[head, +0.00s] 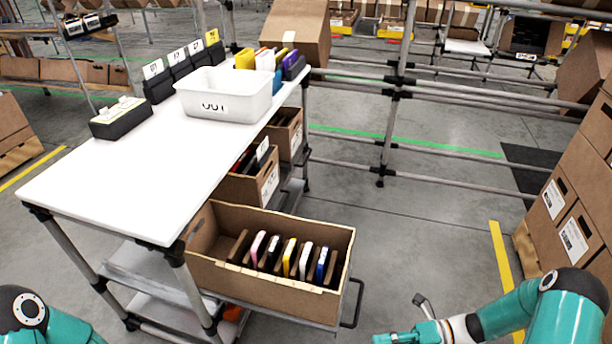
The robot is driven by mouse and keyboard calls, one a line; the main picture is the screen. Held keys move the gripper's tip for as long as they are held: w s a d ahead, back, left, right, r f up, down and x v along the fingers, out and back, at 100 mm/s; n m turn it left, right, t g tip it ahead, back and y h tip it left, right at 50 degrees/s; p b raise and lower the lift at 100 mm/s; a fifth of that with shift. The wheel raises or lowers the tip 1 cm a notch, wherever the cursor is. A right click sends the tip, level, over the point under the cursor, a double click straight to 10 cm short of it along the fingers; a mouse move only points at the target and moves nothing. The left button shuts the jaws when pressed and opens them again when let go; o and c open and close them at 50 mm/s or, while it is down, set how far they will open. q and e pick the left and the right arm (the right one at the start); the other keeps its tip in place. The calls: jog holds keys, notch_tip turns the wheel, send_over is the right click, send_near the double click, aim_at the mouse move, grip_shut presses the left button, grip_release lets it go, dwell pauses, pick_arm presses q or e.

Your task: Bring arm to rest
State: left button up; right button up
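My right arm (520,312) comes in from the lower right, bent, with its wrist parts (405,337) at the bottom edge. A small grey piece (424,304) sticks up beside the wrist; I cannot tell whether it is part of my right gripper, whose fingers do not show clearly. My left arm (45,325) shows only as a teal joint and link in the lower left corner. Its gripper is out of the picture. I see nothing held by either arm.
A white table (110,165) carries a white bin (225,95) and black holders. Below it, a tilted open carton (300,295) with several slim upright items sits on a shelf that juts right, left of my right wrist. Stacked cartons (555,220) stand at right. Floor between is clear.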

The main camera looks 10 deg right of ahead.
jog(key=s+a+n+g+h, duration=0.2)
jog(key=s+a+n+g, duration=0.15)
jog(key=a, duration=0.25)
jog(key=s+a+n+g+h, duration=0.1)
jog(key=s+a+n+g, duration=0.1)
jog(key=a+n+g, duration=0.4)
jog(key=s+a+f+n+t+h, duration=0.2)
jog(key=s+f+n+t+h, duration=0.4)
jog(key=n, duration=1.3)
jog(key=w+f+n+t+h, duration=0.1)
jog(key=w+f+n+h, duration=0.15)
jog(key=w+n, duration=0.35)
notch_tip(320, 180, up, 32)
jog(key=p, duration=3.2)
jog(key=shift+s+d+r, duration=0.15)
jog(key=shift+s+d, duration=0.2)
jog(key=shift+d, duration=0.05)
jog(key=shift+n+h, duration=0.25)
jog(key=shift+w+a, duration=0.1)
